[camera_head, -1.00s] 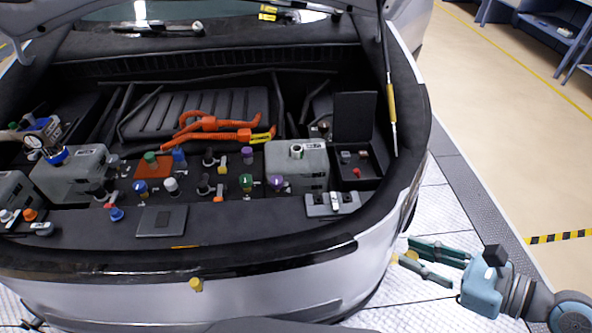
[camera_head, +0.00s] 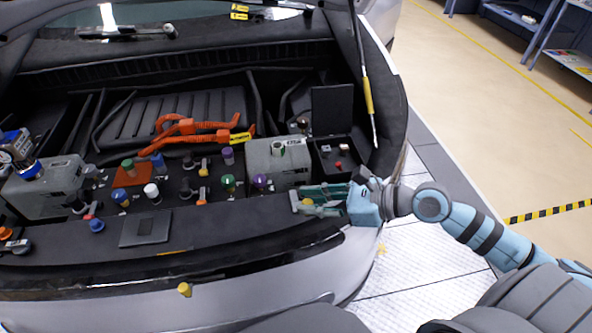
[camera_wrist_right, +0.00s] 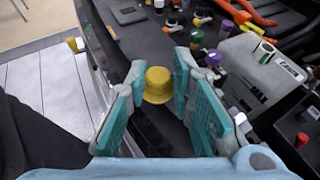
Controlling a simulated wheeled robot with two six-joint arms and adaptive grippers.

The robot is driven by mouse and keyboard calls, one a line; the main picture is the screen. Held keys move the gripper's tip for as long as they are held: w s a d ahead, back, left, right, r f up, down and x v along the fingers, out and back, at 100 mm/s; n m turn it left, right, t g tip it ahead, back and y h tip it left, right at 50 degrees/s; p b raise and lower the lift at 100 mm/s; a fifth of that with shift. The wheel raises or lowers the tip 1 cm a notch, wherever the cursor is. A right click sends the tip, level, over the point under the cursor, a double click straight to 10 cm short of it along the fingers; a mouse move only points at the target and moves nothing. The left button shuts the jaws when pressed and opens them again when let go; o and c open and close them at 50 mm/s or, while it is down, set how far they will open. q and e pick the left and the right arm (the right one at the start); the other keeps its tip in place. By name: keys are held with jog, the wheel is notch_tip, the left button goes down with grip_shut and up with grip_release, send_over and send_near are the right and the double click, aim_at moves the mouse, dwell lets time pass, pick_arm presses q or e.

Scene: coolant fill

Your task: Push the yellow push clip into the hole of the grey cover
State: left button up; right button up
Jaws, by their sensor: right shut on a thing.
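My right gripper (camera_head: 300,197) is shut on a yellow push clip (camera_wrist_right: 157,85), held between its green fingertips. The clip's round, cup-like end faces the wrist camera; in the head view it shows small (camera_head: 307,202). The gripper is over the front right part of the car's open bay, left of its blue wrist. A flat dark grey square panel (camera_head: 145,228) lies on the front ledge, well to the left. I cannot tell whether it is the grey cover, and I make out no hole. My left gripper is not in view.
A grey reservoir (camera_head: 277,160) and a black box with an upright lid (camera_head: 333,150) stand close behind the gripper. Several coloured caps crowd the bay's middle.

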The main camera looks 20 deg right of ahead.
jog(key=w+d+f+m+t+h, duration=0.1)
jog(key=w+d+f, duration=0.1)
jog(key=w, duration=0.4)
jog(key=w+d+f+m+t+h+b, duration=0.1)
jog(key=w+d+f+m+h, duration=0.1)
jog(key=w, duration=0.4)
jog(key=shift+d+t+h, duration=0.3)
jog(key=shift+s, duration=0.1)
jog(key=shift+c, duration=0.2)
notch_tip(320, 180, down, 6)
jog(key=b, duration=0.5)
jog(key=shift+r, duration=0.2)
jog(key=shift+f, duration=0.15)
jog(key=shift+s+f+b, duration=0.1)
jog(key=shift+f+b, duration=0.6)
jog(key=shift+f, duration=0.2)
